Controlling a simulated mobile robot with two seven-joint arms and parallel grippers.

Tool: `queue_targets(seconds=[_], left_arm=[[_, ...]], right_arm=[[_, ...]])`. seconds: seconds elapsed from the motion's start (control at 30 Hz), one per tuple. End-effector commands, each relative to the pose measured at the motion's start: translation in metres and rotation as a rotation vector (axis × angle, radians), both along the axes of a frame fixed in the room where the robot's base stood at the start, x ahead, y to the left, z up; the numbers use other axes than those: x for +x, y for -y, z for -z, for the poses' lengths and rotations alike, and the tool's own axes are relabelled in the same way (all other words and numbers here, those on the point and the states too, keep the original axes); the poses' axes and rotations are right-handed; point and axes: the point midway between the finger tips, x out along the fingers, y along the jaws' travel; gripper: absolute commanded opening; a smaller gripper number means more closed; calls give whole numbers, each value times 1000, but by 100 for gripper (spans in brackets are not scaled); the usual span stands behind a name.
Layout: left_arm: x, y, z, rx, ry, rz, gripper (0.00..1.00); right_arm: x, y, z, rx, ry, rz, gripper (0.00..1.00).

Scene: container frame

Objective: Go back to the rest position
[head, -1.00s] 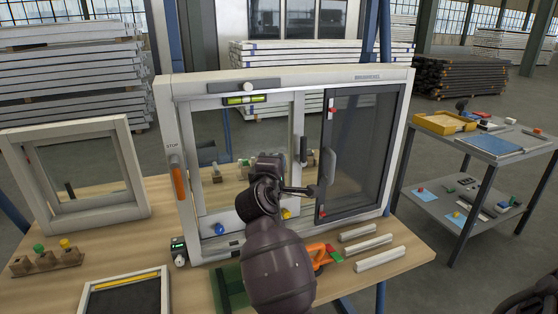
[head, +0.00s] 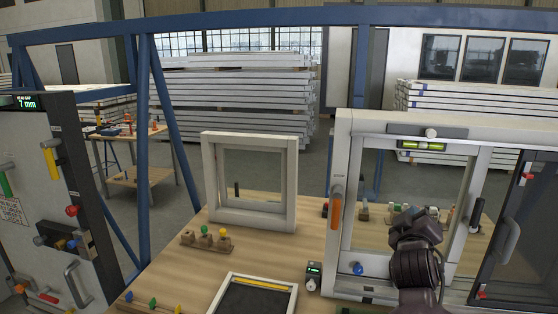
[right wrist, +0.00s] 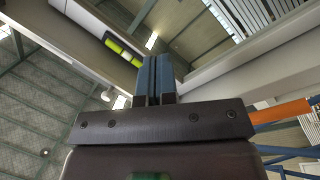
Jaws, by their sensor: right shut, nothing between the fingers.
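My right gripper (head: 408,217) is in front of the left pane of the big white window frame (head: 345,160), with my dark wrist below it. In the right wrist view its two blue-grey fingers (right wrist: 155,75) are together, with nothing between them, and point up toward the frame's top bar. Around the fingertips there is visible space, and I cannot tell the exact distance to the pane. My left gripper is not in view.
The window has an orange handle (head: 336,211), a green level (head: 422,145) and a dark sash (head: 515,215). A smaller white frame (head: 208,175) and a dark panel (head: 252,300) are on the wooden table (head: 185,275). A grey cabinet (head: 35,200) stands at left.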

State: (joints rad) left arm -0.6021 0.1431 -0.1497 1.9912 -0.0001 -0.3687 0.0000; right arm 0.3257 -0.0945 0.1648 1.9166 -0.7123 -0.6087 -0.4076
Motion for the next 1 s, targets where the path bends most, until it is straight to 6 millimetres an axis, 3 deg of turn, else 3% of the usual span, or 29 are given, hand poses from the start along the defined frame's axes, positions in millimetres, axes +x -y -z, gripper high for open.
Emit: queue_targets(seconds=[0.17,0.37,0.57,0.8,1.0], left_arm=[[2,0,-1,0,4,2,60],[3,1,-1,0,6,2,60],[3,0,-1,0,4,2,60],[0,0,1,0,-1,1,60],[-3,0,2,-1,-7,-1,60]], right_arm=[[-23,-21,59,277,50,-197,0],[-71,-36,138,557,9,-326,0],[-135,-44,214,755,-96,-358,0],[-230,-43,296,852,-282,-307,0],[-292,-35,337,858,-397,-243,0]])
